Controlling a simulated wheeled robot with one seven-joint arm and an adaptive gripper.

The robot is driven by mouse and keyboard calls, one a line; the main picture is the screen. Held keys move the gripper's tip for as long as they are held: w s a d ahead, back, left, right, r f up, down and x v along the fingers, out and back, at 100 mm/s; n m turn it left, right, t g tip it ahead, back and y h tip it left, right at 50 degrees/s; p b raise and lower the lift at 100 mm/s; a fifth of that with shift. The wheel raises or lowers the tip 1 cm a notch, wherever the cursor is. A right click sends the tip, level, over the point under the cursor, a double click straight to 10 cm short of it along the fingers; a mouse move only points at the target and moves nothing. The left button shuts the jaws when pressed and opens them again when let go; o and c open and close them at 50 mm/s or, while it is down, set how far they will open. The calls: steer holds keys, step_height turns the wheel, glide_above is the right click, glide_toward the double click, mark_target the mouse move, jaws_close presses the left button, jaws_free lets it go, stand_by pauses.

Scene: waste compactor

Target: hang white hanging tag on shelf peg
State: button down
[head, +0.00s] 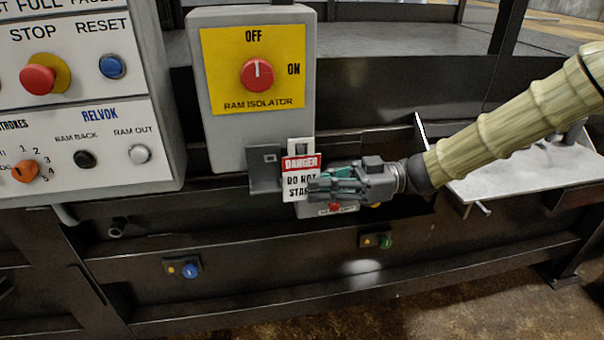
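A white tag (296,188) with a red DANGER band and the words DO NOT is upright in front of the lower part of the grey ram isolator box. My gripper (316,186) comes in from the right, and its fingers overlap the tag's lower right part, hiding some of the lettering. I cannot tell whether the fingers are closed on the tag or only in front of it. A pale shelf (530,168) is at the right, beyond my arm. A short peg (482,208) sticks out at its front left edge.
The isolator box (225,135) has a red knob on a yellow plate. A grey bracket (264,172) is left of the tag. A control panel (85,100) fills the upper left. A dark machine rail with small blue and green knobs runs below.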

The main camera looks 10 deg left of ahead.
steer(key=shift+r+p, duration=0.35)
steer(key=shift+r, duration=0.1)
steer(key=shift+s, duration=0.15)
stand_by(0.4)
steer(key=s+d+p, duration=0.1)
steer(key=s+d, duration=0.1)
steer(key=s, duration=0.4)
stand_by(1.6)
steer(key=shift+s+d, duration=0.1)
steer(key=shift+s, duration=0.1)
